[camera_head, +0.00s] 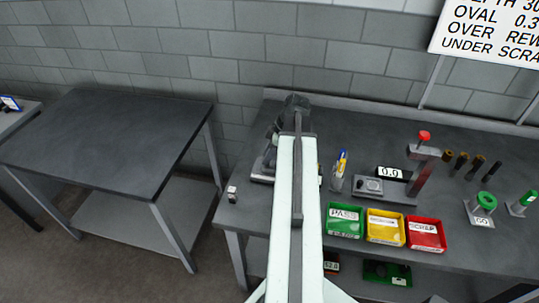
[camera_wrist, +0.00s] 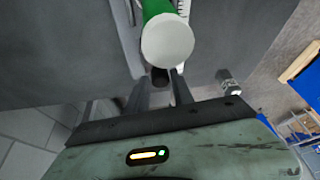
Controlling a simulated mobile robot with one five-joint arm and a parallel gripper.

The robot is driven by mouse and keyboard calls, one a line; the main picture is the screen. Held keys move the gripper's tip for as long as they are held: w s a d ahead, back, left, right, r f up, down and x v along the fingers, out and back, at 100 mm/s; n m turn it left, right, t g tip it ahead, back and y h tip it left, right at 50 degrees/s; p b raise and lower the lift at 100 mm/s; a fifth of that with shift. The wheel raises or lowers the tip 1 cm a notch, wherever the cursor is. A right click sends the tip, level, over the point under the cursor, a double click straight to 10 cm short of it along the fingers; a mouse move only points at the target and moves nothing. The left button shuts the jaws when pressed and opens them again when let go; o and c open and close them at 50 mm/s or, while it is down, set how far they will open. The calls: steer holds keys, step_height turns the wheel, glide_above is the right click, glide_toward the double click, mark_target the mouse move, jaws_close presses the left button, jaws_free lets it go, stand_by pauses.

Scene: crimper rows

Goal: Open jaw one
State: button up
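A dark grey bench device (camera_head: 264,165), probably the one with the jaws, stands near the bench's left end, mostly hidden behind my arm. My gripper (camera_head: 297,104) is at the far end of the arm, small and dark in the head view. In the wrist view, my gripper (camera_wrist: 160,84) has its two fingers apart, with a short black cylinder (camera_wrist: 160,77) between or just beyond the tips. I cannot tell whether they touch it. A green part with a pale round end (camera_wrist: 167,40) lies just past the fingertips. No jaw is clearly visible.
Green (camera_head: 345,221), yellow (camera_head: 385,227) and red (camera_head: 426,236) bins line the bench front. A gauge stand with a red knob (camera_head: 424,136) stands behind them. A small metal block (camera_head: 232,194) sits at the front left corner. The left table (camera_head: 110,130) is bare.

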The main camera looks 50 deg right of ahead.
steer(key=shift+o, duration=0.7)
steer(key=shift+s+d, duration=0.1)
steer(key=p+v, duration=0.7)
steer(key=v, duration=0.1)
steer(key=shift+f, duration=0.15)
